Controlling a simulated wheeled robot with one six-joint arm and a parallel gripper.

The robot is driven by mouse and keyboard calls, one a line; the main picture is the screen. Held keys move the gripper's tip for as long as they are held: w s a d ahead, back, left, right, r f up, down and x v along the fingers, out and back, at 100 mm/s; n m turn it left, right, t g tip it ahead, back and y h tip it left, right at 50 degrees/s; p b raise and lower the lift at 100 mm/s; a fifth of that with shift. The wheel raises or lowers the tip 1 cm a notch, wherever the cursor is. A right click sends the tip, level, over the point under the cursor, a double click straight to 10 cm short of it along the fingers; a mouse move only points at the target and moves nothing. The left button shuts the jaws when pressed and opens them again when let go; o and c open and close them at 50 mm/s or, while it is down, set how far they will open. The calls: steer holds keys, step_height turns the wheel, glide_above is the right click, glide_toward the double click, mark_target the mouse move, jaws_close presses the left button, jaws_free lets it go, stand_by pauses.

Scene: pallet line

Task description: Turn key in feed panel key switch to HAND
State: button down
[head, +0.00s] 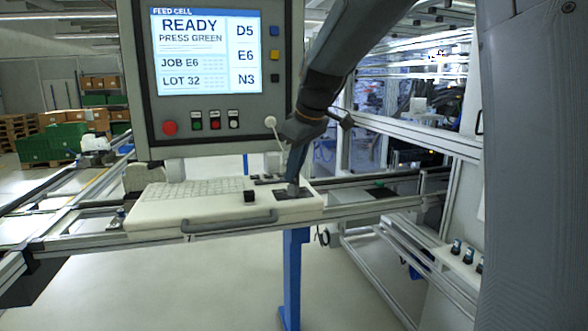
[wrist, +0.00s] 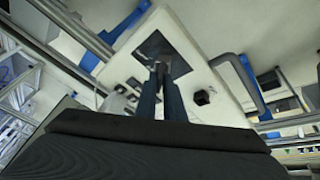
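The feed panel key switch sits on a dark square plate (head: 279,194) at the right of the cream console. The plate also shows in the wrist view (wrist: 181,41). My gripper (head: 292,187) points down at this plate, its tips at the switch. In the wrist view, the two blue fingers of my gripper (wrist: 160,68) are close together, with a small grey part at their tips. The tips hide most of the key and switch, so I cannot tell whether they clamp the key. The HAND marking and the key's angle are not readable.
A screen (head: 206,50) reading READY, PRESS GREEN stands behind the console, with a red button (head: 169,127) and smaller buttons below it. A keyboard (head: 197,188) and a black knob (head: 249,196) are left of the plate. A handle (head: 232,225) runs along the console's front.

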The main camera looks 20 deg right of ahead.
steer(key=n, duration=0.1)
steer(key=n+y, duration=0.1)
steer(key=n+b, duration=0.1)
steer(key=n, duration=0.1)
steer(key=shift+w+d+g+y, duration=0.15)
steer(key=shift+d+g+y, duration=0.15)
steer(key=shift+g, duration=0.1)
steer(key=n+g, duration=0.1)
steer(key=n, duration=0.2)
steer(key=n+g+y, duration=0.1)
steer(key=n, duration=0.2)
steer(key=shift+d, duration=0.15)
steer(key=n, duration=0.2)
steer(key=n+g, duration=0.1)
steer(key=shift+w+d+n+g+y+p, duration=0.1)
steer(key=shift+w+n+g+y+p, duration=0.1)
steer(key=shift+n+g+y+p, duration=0.15)
steer(key=n+g+p, duration=0.1)
steer(key=n, duration=0.1)
steer(key=n+g, duration=0.1)
steer(key=n, duration=0.2)
steer(key=shift+w+p, duration=0.15)
steer(key=shift+p, duration=0.2)
steer(key=c, duration=1.3)
jaws_free()
steer(key=shift+c, duration=0.2)
steer(key=shift+r, duration=0.1)
